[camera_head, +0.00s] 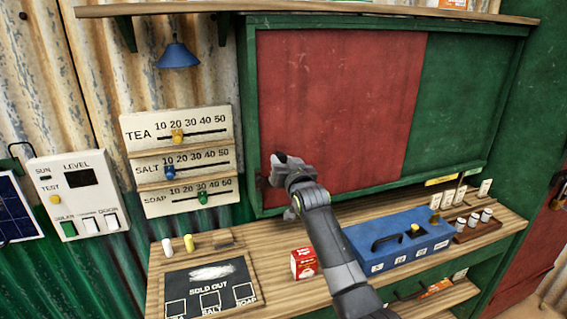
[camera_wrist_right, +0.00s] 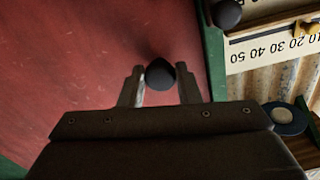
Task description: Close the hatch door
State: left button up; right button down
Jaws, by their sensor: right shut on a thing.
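The hatch door is a red panel (camera_head: 345,95) set in a green frame (camera_head: 249,110). It spans the left and middle of the frame, with a green panel (camera_head: 458,105) to its right. In the wrist view the red panel (camera_wrist_right: 90,60) reaches the green frame edge (camera_wrist_right: 213,75); I see no clear gap there. My right gripper (camera_head: 281,163) is at the panel's lower left. In the wrist view its fingers (camera_wrist_right: 159,88) are on both sides of a dark round knob (camera_wrist_right: 159,73) and are shut on it. My left gripper is not in view.
A second dark knob (camera_wrist_right: 225,13) sits by the frame edge. The price board (camera_head: 180,155) hangs left of the hatch. Below, the wooden counter (camera_head: 275,243) holds a blue box (camera_head: 397,240), a red-and-white carton (camera_head: 304,263) and a dark sold-out board (camera_head: 210,287).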

jog(key=c, duration=1.5)
grip_release()
jog(key=shift+a, duration=0.15)
jog(key=o, duration=0.4)
jog(key=shift+w+a+f, duration=0.1)
jog(key=shift+a, duration=0.2)
jog(key=shift+o, duration=0.2)
jog(key=shift+d, duration=0.15)
jog(key=shift+d, duration=0.1)
jog(key=b+v, duration=0.4)
jog(key=v, duration=1.3)
jog(key=shift+s, duration=0.2)
